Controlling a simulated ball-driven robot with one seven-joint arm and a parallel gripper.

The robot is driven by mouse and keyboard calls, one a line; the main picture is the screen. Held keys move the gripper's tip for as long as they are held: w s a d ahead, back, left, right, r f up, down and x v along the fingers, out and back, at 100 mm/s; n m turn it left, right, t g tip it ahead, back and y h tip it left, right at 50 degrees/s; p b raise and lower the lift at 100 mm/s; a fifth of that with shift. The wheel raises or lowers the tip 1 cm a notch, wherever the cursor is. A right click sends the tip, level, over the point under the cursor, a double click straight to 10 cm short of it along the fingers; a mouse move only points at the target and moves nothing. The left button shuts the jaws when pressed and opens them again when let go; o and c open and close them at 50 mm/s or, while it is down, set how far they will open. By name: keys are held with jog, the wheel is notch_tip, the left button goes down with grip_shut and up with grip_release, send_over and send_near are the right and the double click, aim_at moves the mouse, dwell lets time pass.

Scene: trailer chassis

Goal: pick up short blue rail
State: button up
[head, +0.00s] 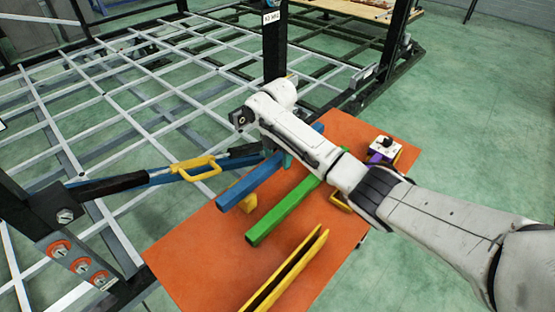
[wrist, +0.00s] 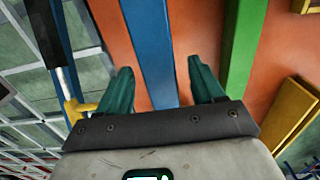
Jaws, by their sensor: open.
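The short blue rail (head: 249,185) lies on the orange table top (head: 185,252), with its near end clear and its middle hidden under my arm. In the wrist view the blue rail (wrist: 149,45) runs lengthwise between the two teal fingers of my gripper (wrist: 160,72). The fingers are spread apart, one on each side of the rail, and not closed on it. How far the fingertips are above the rail is hard to tell. In the head view my gripper is mostly hidden by the arm, and only a bit of teal finger shows beside the rail.
A green rail (head: 283,210) lies parallel to the right, with a yellow channel piece (head: 285,272) in front. A small white-topped device (head: 384,147) stands at the back right.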

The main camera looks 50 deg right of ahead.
jog(key=shift+f, duration=0.45)
grip_shut()
dwell(0.3)
jog(key=shift+r, duration=0.15)
